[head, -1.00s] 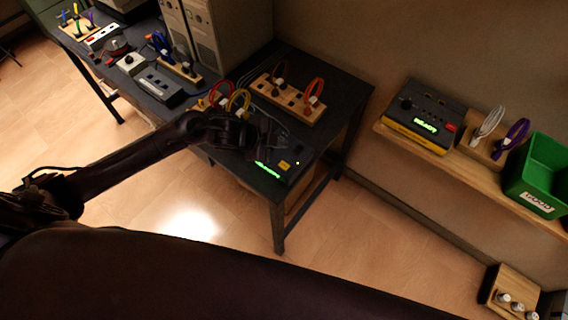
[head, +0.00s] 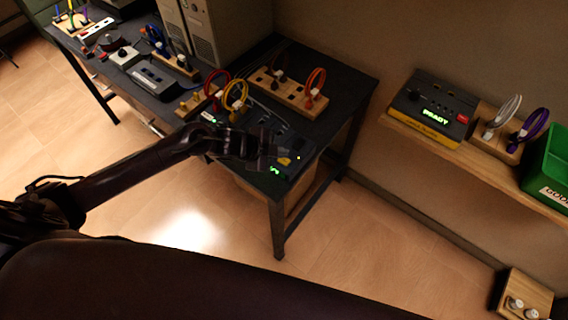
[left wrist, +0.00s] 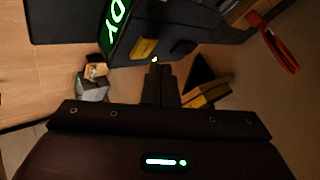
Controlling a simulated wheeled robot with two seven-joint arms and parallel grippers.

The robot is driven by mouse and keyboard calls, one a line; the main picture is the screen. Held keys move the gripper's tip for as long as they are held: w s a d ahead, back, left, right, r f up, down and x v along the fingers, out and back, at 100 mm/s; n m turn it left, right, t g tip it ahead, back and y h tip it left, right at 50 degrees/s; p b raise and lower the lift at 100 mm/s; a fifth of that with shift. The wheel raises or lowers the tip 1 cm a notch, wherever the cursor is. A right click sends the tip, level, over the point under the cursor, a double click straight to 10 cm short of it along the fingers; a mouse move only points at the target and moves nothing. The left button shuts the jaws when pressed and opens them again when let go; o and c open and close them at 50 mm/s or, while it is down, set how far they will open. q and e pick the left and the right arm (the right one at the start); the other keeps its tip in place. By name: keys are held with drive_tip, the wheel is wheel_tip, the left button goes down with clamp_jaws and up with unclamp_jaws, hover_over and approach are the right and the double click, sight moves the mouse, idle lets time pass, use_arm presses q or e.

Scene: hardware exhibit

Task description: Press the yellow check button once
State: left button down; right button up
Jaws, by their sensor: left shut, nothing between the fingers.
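The yellow check button (head: 284,161) is on the front of a dark tester box (head: 298,147) near the dark table's front right corner. It also shows as a yellow block in the left wrist view (left wrist: 143,48), beside a dark button and a lit green display (left wrist: 117,14). My left gripper (head: 274,152) is shut and empty, with its tips close to the yellow button. In the left wrist view its fingertips (left wrist: 161,70) are just below and right of the button. I cannot tell whether they touch. The arm hides part of the box and display. My right gripper is not in view.
Cable blocks with red, yellow and orange loops, such as the wooden block (head: 290,92), stand behind the box. Grey computer towers (head: 213,40) are at the back. A second tester (head: 432,110) and a green bin (head: 550,165) are on the wall shelf.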

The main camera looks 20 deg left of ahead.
use_arm(q)
drive_tip(key=shift+f, duration=0.1)
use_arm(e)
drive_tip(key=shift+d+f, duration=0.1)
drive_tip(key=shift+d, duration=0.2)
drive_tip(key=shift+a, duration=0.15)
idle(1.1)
use_arm(q)
drive_tip(key=shift+f, duration=0.15)
drive_tip(key=shift+f, duration=0.3)
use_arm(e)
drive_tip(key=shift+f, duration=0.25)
use_arm(q)
drive_tip(key=shift+f+b, duration=0.45)
drive_tip(key=shift+b, duration=0.1)
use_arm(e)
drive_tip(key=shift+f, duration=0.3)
use_arm(q)
drive_tip(key=shift+r, duration=0.1)
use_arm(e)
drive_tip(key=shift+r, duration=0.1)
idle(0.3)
use_arm(q)
drive_tip(key=shift+r+p, duration=0.8)
drive_tip(key=shift+p, duration=0.05)
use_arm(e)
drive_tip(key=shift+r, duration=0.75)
